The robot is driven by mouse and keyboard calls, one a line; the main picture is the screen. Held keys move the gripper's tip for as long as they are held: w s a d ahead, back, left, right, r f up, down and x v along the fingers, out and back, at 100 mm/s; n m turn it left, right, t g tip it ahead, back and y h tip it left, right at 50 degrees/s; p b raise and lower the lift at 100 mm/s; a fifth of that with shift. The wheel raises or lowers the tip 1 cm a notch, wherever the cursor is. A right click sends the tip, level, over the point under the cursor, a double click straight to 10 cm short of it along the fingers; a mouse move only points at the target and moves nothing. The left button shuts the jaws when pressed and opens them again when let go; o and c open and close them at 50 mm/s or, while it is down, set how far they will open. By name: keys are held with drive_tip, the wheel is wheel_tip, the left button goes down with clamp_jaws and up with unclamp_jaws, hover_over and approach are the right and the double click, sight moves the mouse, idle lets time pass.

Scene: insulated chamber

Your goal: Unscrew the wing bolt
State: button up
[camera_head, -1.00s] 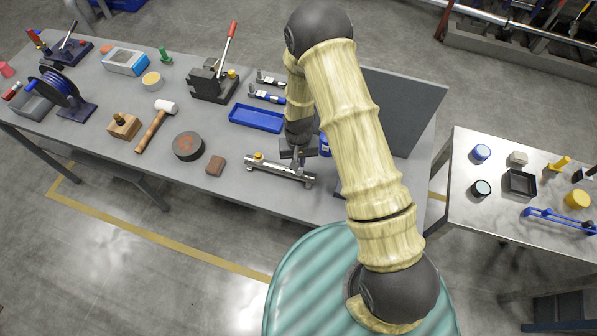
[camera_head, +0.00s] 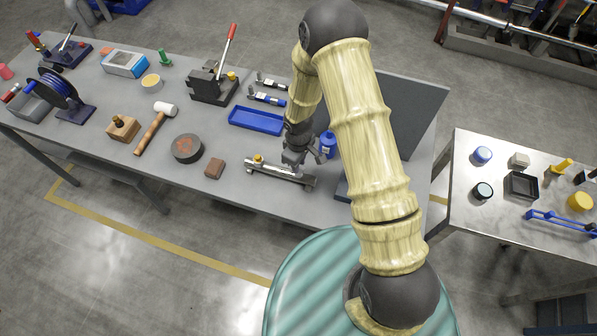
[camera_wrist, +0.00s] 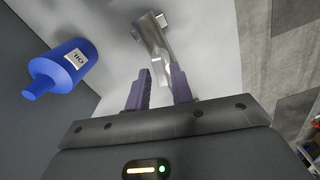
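A long metal bar fixture (camera_head: 268,171) lies near the front edge of the grey bench in the head view. A small brass-coloured piece (camera_head: 258,158) stands up near its left end; I cannot tell whether it is the wing bolt. My gripper (camera_head: 293,163) is over the right part of the fixture and hides some of it. In the wrist view my gripper (camera_wrist: 160,80) is open, its two dark fingers apart. A shiny metal part (camera_wrist: 156,42) lies ahead of and partly between the fingertips. Contact cannot be told. No clear wing shape shows.
A blue oil bottle (camera_wrist: 74,66) stands close beside my gripper. A blue tray (camera_head: 257,119) lies behind the fixture, and a brown block (camera_head: 215,168) and black disc (camera_head: 187,148) lie to its left. A grey upright panel (camera_head: 415,110) stands at right.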

drive_tip(key=shift+r+p, duration=1.55)
drive_tip(key=shift+r, duration=0.95)
drive_tip(key=shift+f, duration=0.1)
drive_tip(key=m, duration=0.1)
drive_tip(key=m+b, duration=0.1)
drive_tip(key=b, duration=0.1)
drive_tip(key=shift+w+d+f+m, duration=0.15)
drive_tip(key=shift+d+f+m, duration=0.1)
drive_tip(key=shift+d+m, duration=0.15)
drive_tip(key=r+m+b, duration=0.1)
drive_tip(key=m+b, duration=0.4)
drive_tip(key=m, duration=0.6)
drive_tip(key=m+b, duration=0.5)
drive_tip(key=m, duration=0.6)
drive_tip(key=r+m+b, duration=0.1)
drive_tip(key=m+b, duration=0.3)
drive_tip(key=m, duration=0.7)
drive_tip(key=shift+a+r+b, duration=0.3)
drive_tip(key=shift+a+b, duration=0.1)
